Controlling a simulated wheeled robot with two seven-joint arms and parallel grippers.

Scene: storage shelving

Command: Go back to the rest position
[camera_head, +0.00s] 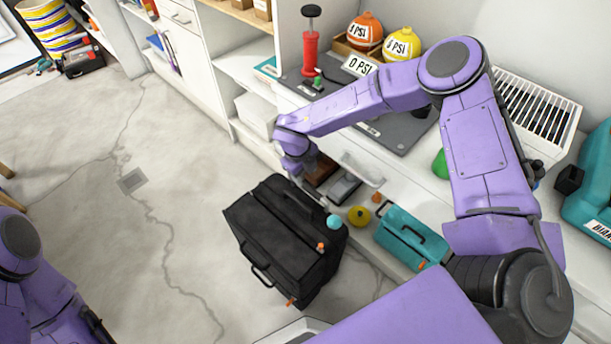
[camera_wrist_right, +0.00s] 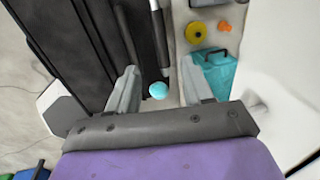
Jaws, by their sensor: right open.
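My right arm (camera_head: 470,150) reaches across the shelf from the right, bent at a high elbow, with its wrist low over the black case. My right gripper (camera_wrist_right: 158,80) is open, its two pale fingers apart. A light-blue ball (camera_wrist_right: 158,91) shows between the fingers in the wrist view; I cannot tell how far below them it is. In the head view the ball (camera_head: 334,222) appears at the black case's (camera_head: 262,232) right edge. My left arm (camera_head: 20,250) shows only in part at the lower left; its gripper is out of view.
A teal toolbox (camera_head: 408,240), a yellow round object (camera_head: 359,215) and small orange pieces lie beside the case. A red pump (camera_head: 311,52) and orange and yellow balls (camera_head: 402,44) stand on the shelf behind. The concrete floor (camera_head: 100,230) at left is mostly clear.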

